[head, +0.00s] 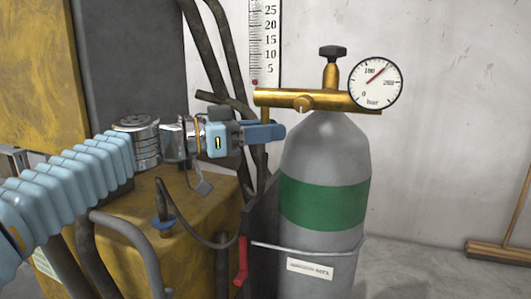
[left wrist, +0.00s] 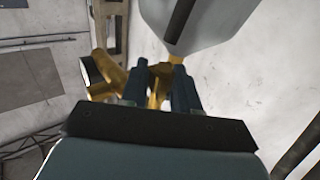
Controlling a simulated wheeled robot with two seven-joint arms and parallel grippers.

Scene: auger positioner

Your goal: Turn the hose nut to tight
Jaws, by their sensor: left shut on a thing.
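My left gripper (head: 279,131) reaches in from the left, level, with its blue fingers just below the left end of the brass regulator bar (head: 330,99). In the left wrist view its two dark fingers (left wrist: 161,72) stand either side of a brass part (left wrist: 156,95) and are shut on it. This part appears to be the hose nut, mostly hidden by the fingers in the head view. The regulator sits on a grey gas cylinder (head: 322,160) with a green band. The round gauge (head: 376,83) is at the bar's right end. My right gripper is not in view.
A black knob (head: 333,53) tops the regulator. Dark hoses (head: 228,50) run behind my gripper. A yellow machine (head: 190,225) stands below my left arm, and a red handle (head: 242,262) hangs left of the cylinder. Floor at the right is clear up to a broom (head: 498,252).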

